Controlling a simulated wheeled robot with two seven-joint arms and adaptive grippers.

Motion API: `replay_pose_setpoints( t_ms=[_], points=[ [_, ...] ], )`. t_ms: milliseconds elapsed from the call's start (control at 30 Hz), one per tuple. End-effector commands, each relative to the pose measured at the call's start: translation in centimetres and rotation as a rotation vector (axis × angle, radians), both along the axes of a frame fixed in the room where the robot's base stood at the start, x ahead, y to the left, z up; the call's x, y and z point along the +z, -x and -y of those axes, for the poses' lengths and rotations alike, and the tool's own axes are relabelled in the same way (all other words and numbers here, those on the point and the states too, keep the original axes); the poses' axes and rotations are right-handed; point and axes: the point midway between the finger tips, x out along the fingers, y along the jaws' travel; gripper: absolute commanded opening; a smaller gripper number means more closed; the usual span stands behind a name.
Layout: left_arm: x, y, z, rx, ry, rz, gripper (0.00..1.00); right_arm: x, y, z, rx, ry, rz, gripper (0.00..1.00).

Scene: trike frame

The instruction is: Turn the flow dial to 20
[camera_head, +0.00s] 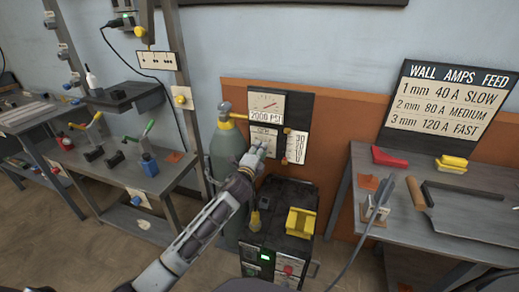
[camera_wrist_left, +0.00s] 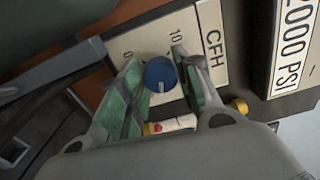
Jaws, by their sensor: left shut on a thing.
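The flow dial (camera_wrist_left: 161,76) is a round blue knob on a cream plate (camera_wrist_left: 210,75) marked CFH, with 0 and 10 legible in the left wrist view. My left gripper (camera_wrist_left: 157,74) is shut on the dial, one green-padded finger on each side. In the head view my left gripper (camera_head: 256,155) is at the lower part of the gauge panel and hides the dial. My right gripper is not in view.
A 2000 PSI gauge (camera_head: 265,106) is above the dial plate. A green gas cylinder (camera_head: 226,150) stands left of the panel. Below is a dark machine (camera_head: 283,225) with a yellow holder (camera_head: 300,222) on top. A bench (camera_head: 340,205) is at the right.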

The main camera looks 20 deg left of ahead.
Motion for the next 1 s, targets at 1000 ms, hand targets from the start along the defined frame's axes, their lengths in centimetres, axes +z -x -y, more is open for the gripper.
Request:
replay_pose_setpoints(
  t_ms=[1000],
  points=[
    [-0.2, 0.1, 0.1, 0.003, 0.807, -0.032, 0.09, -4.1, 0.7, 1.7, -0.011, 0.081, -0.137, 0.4]
  ],
)
